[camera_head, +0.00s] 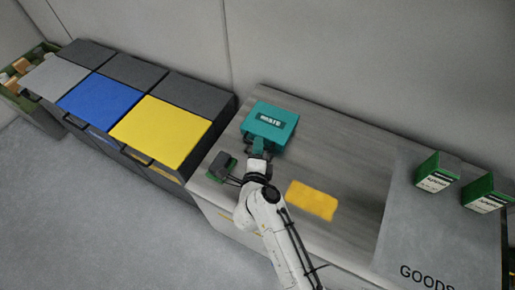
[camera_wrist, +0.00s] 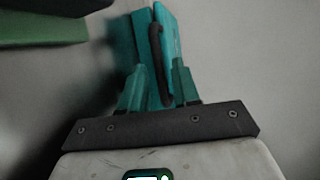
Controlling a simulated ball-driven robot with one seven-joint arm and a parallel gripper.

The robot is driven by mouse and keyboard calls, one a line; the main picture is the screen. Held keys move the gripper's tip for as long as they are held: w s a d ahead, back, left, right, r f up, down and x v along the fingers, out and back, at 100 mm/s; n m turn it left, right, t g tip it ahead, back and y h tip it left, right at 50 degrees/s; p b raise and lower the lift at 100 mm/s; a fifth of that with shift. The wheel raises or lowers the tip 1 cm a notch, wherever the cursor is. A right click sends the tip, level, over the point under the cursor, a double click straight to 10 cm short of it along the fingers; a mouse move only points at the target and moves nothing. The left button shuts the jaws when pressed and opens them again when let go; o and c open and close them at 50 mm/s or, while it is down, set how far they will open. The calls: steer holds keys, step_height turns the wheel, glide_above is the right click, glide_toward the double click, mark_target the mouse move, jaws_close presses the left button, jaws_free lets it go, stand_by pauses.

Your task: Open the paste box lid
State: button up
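The teal paste box (camera_head: 270,122), with a dark label on top, stands near the back of the grey table, and its lid looks closed. In the wrist view the box (camera_wrist: 172,35) shows edge-on, with a dark curved handle (camera_wrist: 157,62) on its near side. My gripper (camera_head: 258,147) is at the front side of the box. In the wrist view its two teal fingers (camera_wrist: 158,84) are apart, one on each side of the handle's lower end. I see a gap between the fingers and the handle.
A dark and green block (camera_head: 222,166) stands close left of my gripper. A yellow pad (camera_head: 312,200) lies to the right. A grey GOODS mat (camera_head: 405,225) holds green-and-white boxes (camera_head: 437,172). Bins with grey, blue and yellow lids (camera_head: 162,132) stand left of the table.

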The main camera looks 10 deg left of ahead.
jaws_close()
stand_by(1.2)
